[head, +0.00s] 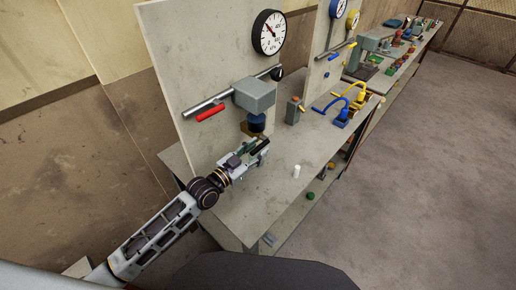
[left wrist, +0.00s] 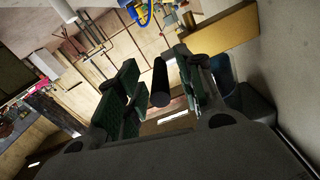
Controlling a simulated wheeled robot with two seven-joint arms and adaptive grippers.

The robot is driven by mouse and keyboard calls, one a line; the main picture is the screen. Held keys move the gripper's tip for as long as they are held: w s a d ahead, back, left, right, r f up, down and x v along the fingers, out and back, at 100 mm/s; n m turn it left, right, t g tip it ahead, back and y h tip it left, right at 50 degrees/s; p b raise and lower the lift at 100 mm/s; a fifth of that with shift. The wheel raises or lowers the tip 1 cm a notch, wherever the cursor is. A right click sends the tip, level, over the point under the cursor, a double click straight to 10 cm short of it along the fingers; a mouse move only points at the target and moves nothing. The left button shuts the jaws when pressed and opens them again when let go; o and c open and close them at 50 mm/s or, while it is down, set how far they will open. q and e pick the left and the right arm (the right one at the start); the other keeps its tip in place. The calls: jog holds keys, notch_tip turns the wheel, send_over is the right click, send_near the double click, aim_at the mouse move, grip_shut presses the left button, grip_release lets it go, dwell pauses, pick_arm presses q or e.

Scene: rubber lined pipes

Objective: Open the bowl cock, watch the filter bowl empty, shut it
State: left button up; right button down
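The filter's grey head block (head: 255,95) sits on the pipe on the upright panel. The dark blue filter bowl (head: 257,122) hangs under it; the level inside is too small to tell. My left gripper (head: 262,150) is just below and in front of the bowl. In the left wrist view its green-padded fingers (left wrist: 160,98) are apart. A short black cylinder (left wrist: 161,82), possibly the bowl cock's handle, shows between them, with visible gaps on both sides. A bluish piece (left wrist: 222,74), perhaps the bowl, is partly hidden behind the right-hand finger. My right gripper is not in view.
A red-handled lever (head: 211,113) lies along the pipe, and a round gauge (head: 270,32) is above. On the bench (head: 258,205) stand a small white cylinder (head: 296,171) and a grey block with an orange top (head: 293,111). The bench front is mostly clear.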

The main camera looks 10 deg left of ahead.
pick_arm(q)
jog(key=shift+w+d, duration=0.3)
jog(key=shift+w, duration=0.15)
jog(key=shift+c, duration=0.4)
grip_shut()
